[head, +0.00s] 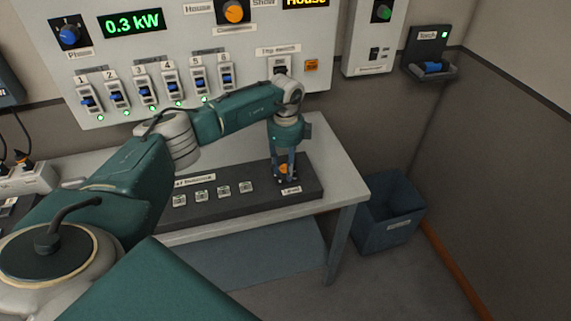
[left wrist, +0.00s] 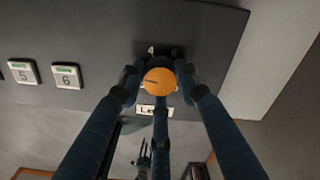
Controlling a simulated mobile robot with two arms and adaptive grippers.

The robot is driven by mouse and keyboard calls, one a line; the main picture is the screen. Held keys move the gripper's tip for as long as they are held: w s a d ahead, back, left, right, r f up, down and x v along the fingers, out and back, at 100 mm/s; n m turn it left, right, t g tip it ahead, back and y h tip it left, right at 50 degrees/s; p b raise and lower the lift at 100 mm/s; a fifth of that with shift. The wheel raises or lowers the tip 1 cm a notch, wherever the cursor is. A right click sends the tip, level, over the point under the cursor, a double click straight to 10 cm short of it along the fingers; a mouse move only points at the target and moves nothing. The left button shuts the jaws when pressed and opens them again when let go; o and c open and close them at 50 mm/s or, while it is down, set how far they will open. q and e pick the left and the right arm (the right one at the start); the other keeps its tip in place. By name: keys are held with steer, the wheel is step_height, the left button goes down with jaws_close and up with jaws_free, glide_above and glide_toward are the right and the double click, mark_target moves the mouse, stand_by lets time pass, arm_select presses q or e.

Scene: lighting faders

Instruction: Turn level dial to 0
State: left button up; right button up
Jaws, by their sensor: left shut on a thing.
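The level dial (left wrist: 160,78) is an orange round knob near the right end of a dark console (head: 250,197) on the table. Its dark pointer line points left in the left wrist view. A label (left wrist: 155,113), partly covered, sits beside it, and a 4 and a 6 show at its far side. My left gripper (head: 287,176) reaches down over the dial from above, and its fingers are shut around the knob. In the head view the dial (head: 286,169) is partly hidden between the fingers. My right gripper is not in view.
Several small buttons (head: 201,196) line the console left of the dial. A wall panel (head: 130,45) with breaker switches, an orange knob (head: 234,11) and a 0.3 kW display stands behind. A blue-grey bin (head: 388,208) stands right of the table.

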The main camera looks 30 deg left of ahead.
mark_target(285, 168)
arm_select(q)
steer(key=n+p, duration=0.1)
steer(key=n, duration=0.1)
steer(key=n+p, duration=0.2)
steer(key=n, duration=0.1)
steer(key=shift+r+n, duration=0.25)
steer(key=shift+n, duration=0.05)
steer(key=shift+f+n+p, duration=0.1)
steer(key=shift+n+p, duration=1.3)
steer(key=shift+n, duration=0.9)
steer(key=o, duration=1.1)
steer(key=shift+f, duration=0.1)
steer(key=shift+o, duration=0.2)
step_height(285, 168, up, 12)
